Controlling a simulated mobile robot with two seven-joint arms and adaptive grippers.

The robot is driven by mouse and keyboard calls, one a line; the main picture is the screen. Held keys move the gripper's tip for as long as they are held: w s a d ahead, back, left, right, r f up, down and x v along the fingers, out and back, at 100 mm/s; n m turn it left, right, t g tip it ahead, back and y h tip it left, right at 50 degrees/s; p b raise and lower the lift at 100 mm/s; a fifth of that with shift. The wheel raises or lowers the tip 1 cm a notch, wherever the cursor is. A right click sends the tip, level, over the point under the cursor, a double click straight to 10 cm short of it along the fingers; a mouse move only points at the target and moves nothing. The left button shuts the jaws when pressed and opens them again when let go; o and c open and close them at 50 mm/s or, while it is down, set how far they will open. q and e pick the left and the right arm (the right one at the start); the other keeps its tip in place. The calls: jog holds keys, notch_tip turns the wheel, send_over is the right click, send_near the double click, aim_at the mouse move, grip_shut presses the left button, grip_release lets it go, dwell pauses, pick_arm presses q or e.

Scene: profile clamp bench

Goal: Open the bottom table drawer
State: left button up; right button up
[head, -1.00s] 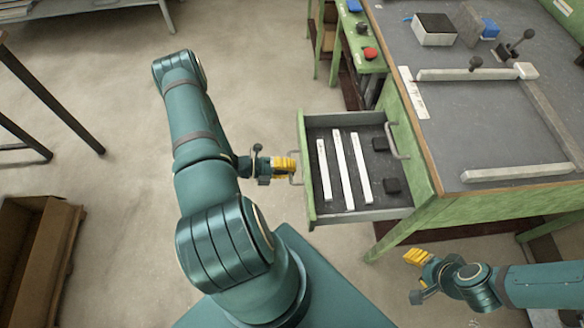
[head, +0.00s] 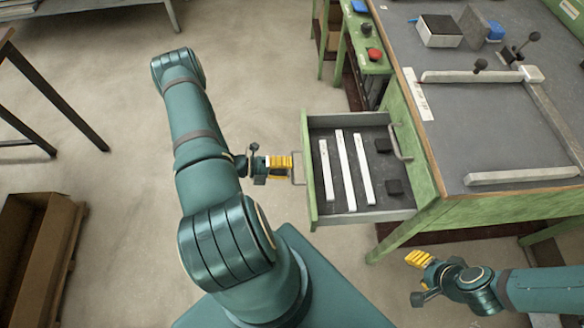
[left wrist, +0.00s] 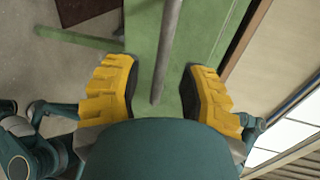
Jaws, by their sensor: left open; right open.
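The green table drawer (head: 310,205) is pulled out from the table's left side. Several white bars (head: 343,168) and black blocks (head: 390,175) lie inside. Its grey handle (head: 298,169) is on the front panel. My left gripper (head: 289,167) is open at the handle, its yellow fingers pointing at the drawer front. In the left wrist view a grey bar (left wrist: 167,50), seemingly the handle, runs between the spread fingers without visible contact.
Another grey handle (head: 400,143) is on the table side above the drawer. The worktop (head: 480,125) carries a frame of pale profiles, clamps and a white box (head: 438,32). A cardboard box (head: 35,245) stands at the left.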

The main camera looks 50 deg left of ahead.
pick_arm(q)
jog(key=v, duration=1)
dwell(0.3)
